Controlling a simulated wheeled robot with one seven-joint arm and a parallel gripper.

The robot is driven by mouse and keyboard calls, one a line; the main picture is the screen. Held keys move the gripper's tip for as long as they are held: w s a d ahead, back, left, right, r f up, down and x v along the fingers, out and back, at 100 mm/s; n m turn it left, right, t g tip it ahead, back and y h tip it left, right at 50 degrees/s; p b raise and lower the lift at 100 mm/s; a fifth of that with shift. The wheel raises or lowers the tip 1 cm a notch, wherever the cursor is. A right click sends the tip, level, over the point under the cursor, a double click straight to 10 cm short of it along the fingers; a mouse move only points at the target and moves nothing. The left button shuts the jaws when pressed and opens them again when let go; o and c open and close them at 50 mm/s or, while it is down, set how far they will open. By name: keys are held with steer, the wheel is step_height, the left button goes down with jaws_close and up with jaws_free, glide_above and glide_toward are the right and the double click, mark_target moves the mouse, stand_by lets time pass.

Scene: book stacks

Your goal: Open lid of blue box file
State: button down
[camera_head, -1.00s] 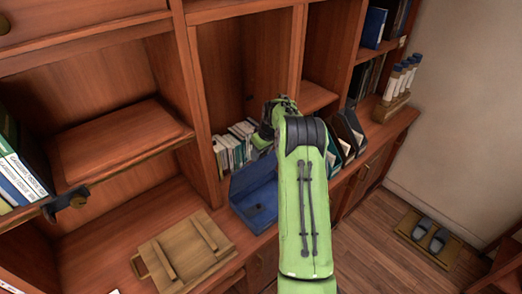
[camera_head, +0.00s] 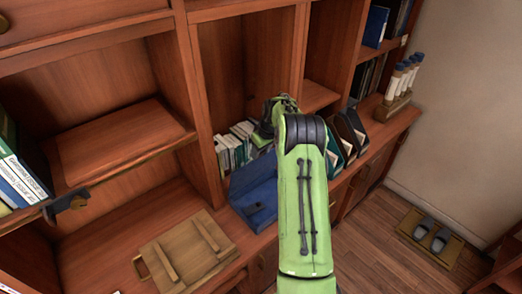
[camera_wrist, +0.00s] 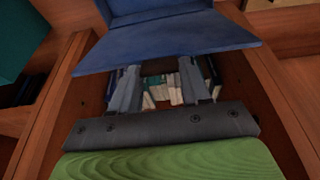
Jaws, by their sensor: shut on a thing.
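The blue box file (camera_head: 262,207) stands on the wooden counter, left of my arm in the head view. A blue panel, seemingly its lid, is raised at a steep tilt at its back (camera_head: 250,174). In the wrist view blue panels (camera_wrist: 165,40) fill the top centre. My gripper (camera_wrist: 160,72) reaches to the lower edge of the blue panel, with a finger on each side. It is shut on the box file's lid, though the contact at the fingertips is partly hidden. In the head view my arm hides the fingers and the box's right side.
A row of pale and green books (camera_head: 234,146) stands behind the box file in the shelf bay. Magazine holders (camera_head: 349,133) stand right of my arm. Upright shelf dividers (camera_head: 203,100) bound the bay.

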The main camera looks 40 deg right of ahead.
stand_by(0.3)
steer(key=c, duration=0.5)
jaws_free()
steer(key=v, duration=1.5)
steer(key=shift+s+a+r, duration=0.1)
steer(key=shift+r, duration=0.25)
